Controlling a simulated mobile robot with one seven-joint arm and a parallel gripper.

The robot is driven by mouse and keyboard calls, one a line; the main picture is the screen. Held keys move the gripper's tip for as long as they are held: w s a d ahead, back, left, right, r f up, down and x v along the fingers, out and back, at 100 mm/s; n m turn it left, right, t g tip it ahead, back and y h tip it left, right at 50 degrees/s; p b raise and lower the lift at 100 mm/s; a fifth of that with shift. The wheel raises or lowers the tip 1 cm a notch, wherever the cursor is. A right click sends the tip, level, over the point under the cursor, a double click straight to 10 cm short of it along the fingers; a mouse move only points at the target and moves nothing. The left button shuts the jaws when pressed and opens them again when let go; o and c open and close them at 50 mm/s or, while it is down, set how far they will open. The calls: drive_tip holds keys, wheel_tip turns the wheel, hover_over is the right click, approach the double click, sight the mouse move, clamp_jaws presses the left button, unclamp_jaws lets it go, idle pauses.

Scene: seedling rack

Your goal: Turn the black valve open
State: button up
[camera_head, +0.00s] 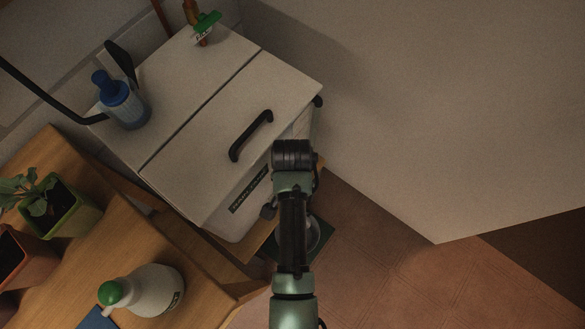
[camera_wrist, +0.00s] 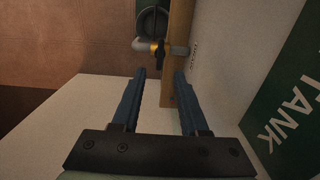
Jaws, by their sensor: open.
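The black valve handle (camera_wrist: 162,55) shows in the wrist view, on a brass fitting (camera_wrist: 153,46) in a short grey pipe (camera_wrist: 179,50) by a wooden post. My gripper (camera_wrist: 160,72) is open, with its two blue-grey fingers on either side of the view and nothing between them. The valve appears beyond the fingertips, roughly in line with the gap; I see no contact. The white tank (camera_head: 232,222) shows in the head view with a green label, below my arm. In the head view my arm hides the fingertips, and I cannot make out the valve there.
The tank's lid (camera_head: 195,150) has a black bar handle (camera_head: 251,136). A wooden bench at left holds a potted plant (camera_head: 60,207) and a green-capped bottle (camera_head: 149,289). A pale wall (camera_head: 430,110) rises at right; tiled floor shows below.

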wheel_tip(320, 180, down, 9)
drive_tip(key=shift+b, duration=1.05)
clamp_jaws()
